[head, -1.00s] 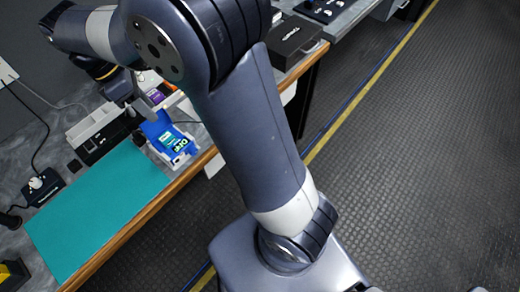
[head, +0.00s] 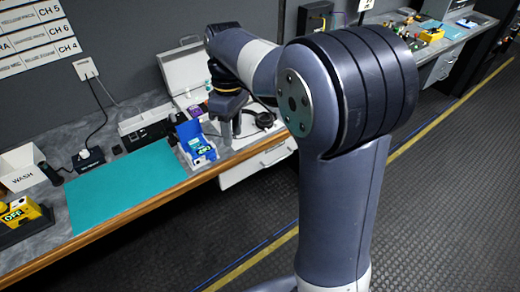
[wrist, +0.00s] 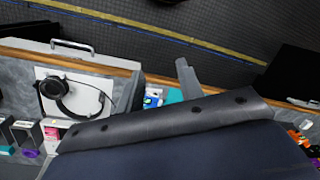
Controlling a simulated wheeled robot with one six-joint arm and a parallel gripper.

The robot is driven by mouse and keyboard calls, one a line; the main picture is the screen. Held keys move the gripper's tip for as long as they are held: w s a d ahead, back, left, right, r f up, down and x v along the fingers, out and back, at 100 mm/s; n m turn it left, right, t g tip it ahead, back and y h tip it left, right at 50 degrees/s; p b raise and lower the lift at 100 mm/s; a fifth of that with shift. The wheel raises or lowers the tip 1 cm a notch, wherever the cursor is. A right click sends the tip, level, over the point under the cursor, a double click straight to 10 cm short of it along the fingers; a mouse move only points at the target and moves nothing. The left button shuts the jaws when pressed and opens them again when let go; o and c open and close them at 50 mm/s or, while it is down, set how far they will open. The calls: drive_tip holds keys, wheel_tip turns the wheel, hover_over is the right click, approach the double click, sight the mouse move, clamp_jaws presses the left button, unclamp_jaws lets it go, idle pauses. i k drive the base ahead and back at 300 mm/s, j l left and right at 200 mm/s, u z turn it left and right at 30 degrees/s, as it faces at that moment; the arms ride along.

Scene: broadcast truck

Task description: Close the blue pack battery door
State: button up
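The blue pack (head: 203,156) stands at the right end of the teal mat, near the bench's front edge. Its blue battery door (head: 187,131) stands raised at the back, so the pack looks open. My gripper (head: 229,136) points down just right of the pack, apart from it as far as I can tell. In the wrist view my two fingers are spread with a gap between them, and nothing shows held. A small part of the blue pack (wrist: 153,97) shows beyond that gap, mostly hidden by my gripper.
The teal mat (head: 125,185) is clear. A yellow pack (head: 18,210) sits at the far left near a white WASH bin (head: 22,171). An open white case (head: 183,72) stands behind the pack. A headset (wrist: 60,88) lies right of my gripper in the head view.

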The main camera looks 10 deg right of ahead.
sight(187, 129)
drive_tip(key=i+l+u, duration=0.25)
drive_tip(key=i, duration=0.15)
drive_tip(key=i+l+u, duration=0.1)
drive_tip(key=i+u, duration=0.15)
drive_tip(key=i, duration=0.2)
drive_tip(key=i+l+u, duration=0.25)
drive_tip(key=i+l, duration=0.05)
drive_tip(key=i, duration=0.1)
